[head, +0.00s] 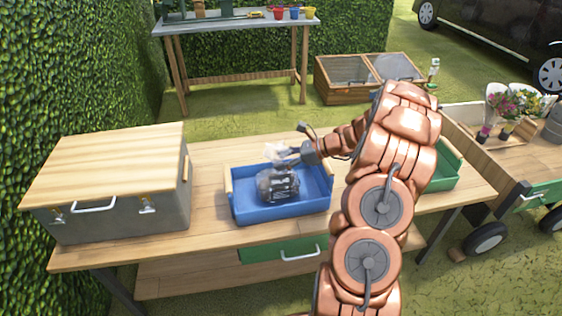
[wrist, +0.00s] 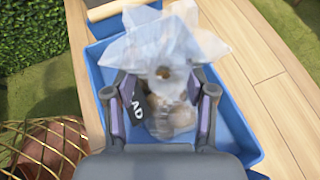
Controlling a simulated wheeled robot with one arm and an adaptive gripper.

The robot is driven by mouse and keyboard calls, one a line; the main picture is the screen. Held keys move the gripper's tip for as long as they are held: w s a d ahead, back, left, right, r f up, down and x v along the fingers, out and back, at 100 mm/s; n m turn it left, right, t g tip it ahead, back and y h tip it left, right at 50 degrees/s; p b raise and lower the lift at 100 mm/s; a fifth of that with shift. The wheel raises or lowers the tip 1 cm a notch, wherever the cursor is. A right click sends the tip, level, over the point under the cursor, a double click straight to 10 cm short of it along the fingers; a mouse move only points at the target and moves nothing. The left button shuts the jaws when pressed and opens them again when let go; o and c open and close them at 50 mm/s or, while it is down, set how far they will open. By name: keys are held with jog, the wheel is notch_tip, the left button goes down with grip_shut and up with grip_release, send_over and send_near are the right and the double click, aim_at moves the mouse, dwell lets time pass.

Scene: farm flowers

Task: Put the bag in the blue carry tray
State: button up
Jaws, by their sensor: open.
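The blue carry tray (head: 247,217) stands on the wooden table, with wooden handles at its ends. It also fills much of the wrist view (wrist: 232,127). The bag (head: 278,184) is clear plastic with a dark label and brownish contents. It is inside the blue tray, toward its middle. In the wrist view the bag (wrist: 168,50) spreads out between and beyond the fingers. My gripper (head: 288,158) is over the tray at the bag's top. In the wrist view my open gripper (wrist: 163,90) has a finger on each side of the bag. Whether the fingers touch it, I cannot tell.
A grey chest with a wooden lid (head: 120,180) stands left of the tray. A green tray (head: 445,168) is to the right, partly hidden by my arm. A cart with flowers (head: 505,105) stands at far right. Bare table (head: 215,160) lies behind the blue tray.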

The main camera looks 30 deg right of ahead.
jog(key=v, duration=1.1)
jog(key=s+a+r+n+g, duration=0.2)
jog(key=s+a+n+g, duration=0.15)
jog(key=a, duration=0.55)
jog(key=s+a+r+n+g, duration=0.2)
jog(key=a+n, duration=0.3)
jog(key=a, duration=0.4)
jog(key=s+a+r+n+g, duration=0.2)
jog(key=a+n, duration=0.2)
jog(key=a, duration=0.4)
jog(key=s+a+r+n+g+h, duration=0.1)
jog(key=s+a+n+h, duration=0.15)
jog(key=s, duration=0.35)
jog(key=s+a+n+g+h, duration=0.2)
jog(key=s+a+n, duration=0.2)
jog(key=s, duration=0.1)
jog(key=s+d+n+h, duration=0.1)
jog(key=s+n+h, duration=0.3)
jog(key=s+n, duration=0.3)
jog(key=shift+s+f+n, duration=0.3)
jog(key=shift+s+f, duration=0.1)
jog(key=shift+s, duration=2.3)
jog(key=shift+d, duration=0.15)
